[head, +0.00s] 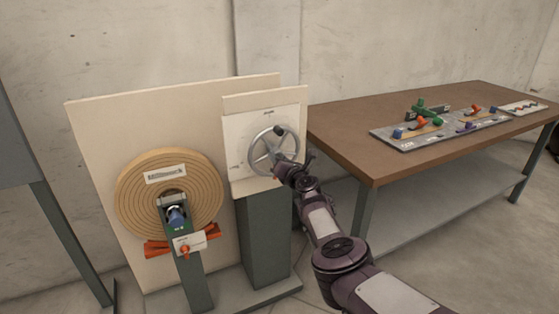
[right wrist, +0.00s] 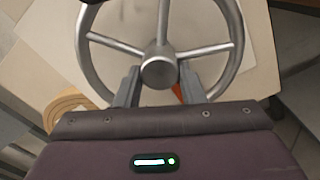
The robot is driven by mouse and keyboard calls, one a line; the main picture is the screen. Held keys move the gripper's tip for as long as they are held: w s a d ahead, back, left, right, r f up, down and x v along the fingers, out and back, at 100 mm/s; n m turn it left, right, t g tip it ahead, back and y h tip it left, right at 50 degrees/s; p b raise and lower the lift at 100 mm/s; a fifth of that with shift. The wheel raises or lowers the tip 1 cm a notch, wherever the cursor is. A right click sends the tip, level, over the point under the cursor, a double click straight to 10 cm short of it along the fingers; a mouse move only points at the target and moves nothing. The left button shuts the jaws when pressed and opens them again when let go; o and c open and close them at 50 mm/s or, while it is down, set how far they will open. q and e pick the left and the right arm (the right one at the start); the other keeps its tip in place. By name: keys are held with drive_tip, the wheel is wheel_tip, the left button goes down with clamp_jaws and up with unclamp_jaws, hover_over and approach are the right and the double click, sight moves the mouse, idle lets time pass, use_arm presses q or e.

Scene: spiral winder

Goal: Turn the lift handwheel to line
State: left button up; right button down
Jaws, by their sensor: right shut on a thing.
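The lift handwheel (head: 255,139) is a grey metal wheel with spokes and a hub, mounted on a pale panel (head: 236,112) with small markings too fine to read. A dark knob (head: 279,130) sits on its upper rim. My right gripper (head: 283,168) is at the wheel's lower right and is shut on the handwheel. In the right wrist view its two fingers (right wrist: 159,82) stand on either side of the hub (right wrist: 158,72); the exact contact is hidden. My left gripper is not in view.
A tan spiral coil (head: 134,190) with a green bracket and an orange-red part stands left of the wheel. A green post (head: 262,235) carries the wheel's panel. A brown table (head: 345,135) on the right bears a grey board (head: 385,138) with coloured parts.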

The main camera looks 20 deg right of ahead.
drive_tip(key=shift+f, duration=0.15)
idle(0.6)
drive_tip(key=c, duration=1)
unclamp_jaws()
drive_tip(key=shift+o, duration=0.2)
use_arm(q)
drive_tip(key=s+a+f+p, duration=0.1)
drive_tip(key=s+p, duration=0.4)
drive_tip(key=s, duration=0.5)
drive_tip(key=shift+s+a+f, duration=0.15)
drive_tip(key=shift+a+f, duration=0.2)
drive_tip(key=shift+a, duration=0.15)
use_arm(e)
drive_tip(key=s, duration=0.7)
drive_tip(key=shift+s, duration=0.4)
drive_tip(key=shift+d, duration=0.1)
